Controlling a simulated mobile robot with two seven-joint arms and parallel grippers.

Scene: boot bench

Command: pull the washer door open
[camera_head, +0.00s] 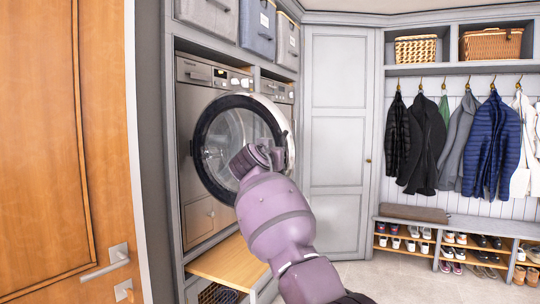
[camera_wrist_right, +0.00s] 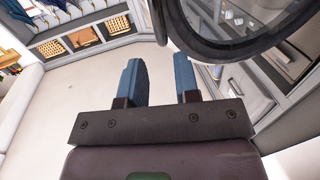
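The washer (camera_head: 197,75) is a grey front-loader built into a cabinet on the left. Its round door (camera_head: 199,150) has a black ring and clear glass. The door appears to stand out from the washer front, overlapping its right edge; how far is hard to tell. My right arm reaches up across the door's lower right part and hides it, along with the gripper's fingers. In the right wrist view my right gripper (camera_wrist_right: 159,65) has two blue fingers apart with nothing between them. The door's dark rim (camera_wrist_right: 205,48) is just beside and beyond the right finger. My left gripper is out of view.
A second machine (camera_head: 277,89) stands behind the washer. A wooden pull-out shelf (camera_head: 222,262) is below it. A wooden door (camera_head: 50,150) is at the far left. A tall cabinet (camera_head: 336,150), hanging coats and a shoe bench (camera_head: 468,225) are at right. Floor there is clear.

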